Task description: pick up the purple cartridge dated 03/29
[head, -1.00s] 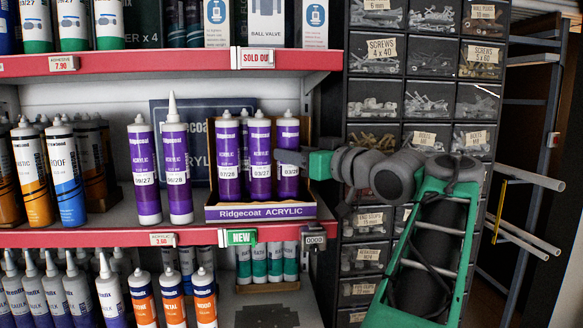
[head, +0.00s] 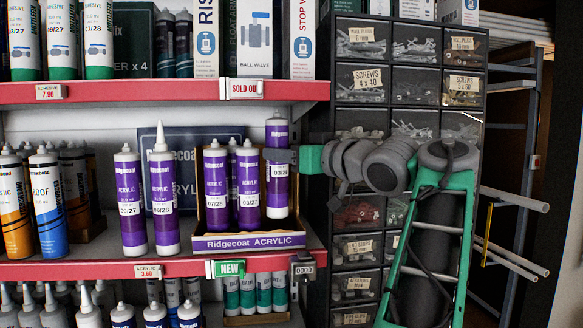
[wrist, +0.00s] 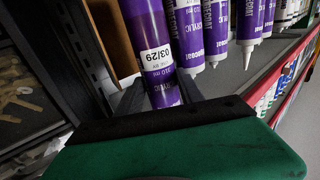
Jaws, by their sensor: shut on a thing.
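A purple cartridge (head: 277,190) with a grey cap is held by my gripper (head: 280,156) at the right end of the Ridgecoat ACRYLIC box (head: 250,241). It is upright and stands higher than its neighbours. In the wrist view the cartridge (wrist: 158,55) has a white label reading 03/29, and the fingers of my gripper (wrist: 160,92) are on either side of it.
The upper red-edged shelf (head: 160,92) is above. A screw-drawer cabinet (head: 365,120) stands close on the right.

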